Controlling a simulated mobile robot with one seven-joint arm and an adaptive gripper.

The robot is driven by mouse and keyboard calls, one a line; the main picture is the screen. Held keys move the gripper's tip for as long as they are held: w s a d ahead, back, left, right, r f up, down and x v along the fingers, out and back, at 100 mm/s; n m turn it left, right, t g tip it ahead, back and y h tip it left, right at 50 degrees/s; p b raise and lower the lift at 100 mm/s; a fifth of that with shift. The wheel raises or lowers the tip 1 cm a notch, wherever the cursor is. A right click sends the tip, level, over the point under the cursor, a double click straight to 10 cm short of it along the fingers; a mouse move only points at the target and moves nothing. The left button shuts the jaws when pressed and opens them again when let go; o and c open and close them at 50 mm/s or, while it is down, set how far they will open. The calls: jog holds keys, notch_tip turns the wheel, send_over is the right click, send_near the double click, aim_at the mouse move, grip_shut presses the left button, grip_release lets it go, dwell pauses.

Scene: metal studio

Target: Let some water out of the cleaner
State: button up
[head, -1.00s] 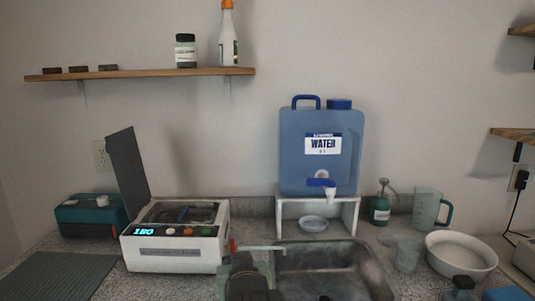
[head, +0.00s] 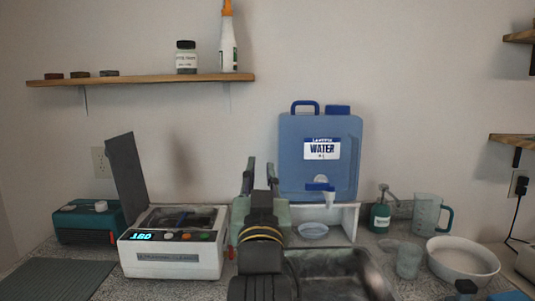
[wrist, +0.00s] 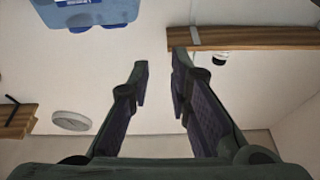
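The cleaner (head: 172,258) is a white box on the counter at the left in the head view. Its dark lid (head: 128,180) stands open, and a blue display and several coloured buttons show on its front. A small red part (head: 231,254) shows at its right side, close beside my arm; its shape is hard to tell. My gripper (head: 260,168) is raised to the right of the cleaner, in front of the wall and left of the water jug. Its fingers (wrist: 160,62) are apart and empty in the wrist view. Any water level inside the cleaner is hidden.
A blue water jug (head: 320,160) with a tap stands on a white stand (head: 348,221), a bowl (head: 313,231) beneath it. A sink (head: 345,275) lies in front, partly behind my arm. A soap bottle, jugs and a white basin (head: 462,256) stand at right. A shelf (head: 140,80) hangs above.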

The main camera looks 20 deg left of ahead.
notch_tip(320, 180, up, 5)
jog(key=s+d+t, duration=0.1)
jog(key=d+t, duration=0.1)
jog(key=shift+s+r+m+t, duration=0.2)
jog(key=shift+s+m+t, duration=0.1)
jog(key=shift+s, duration=0.1)
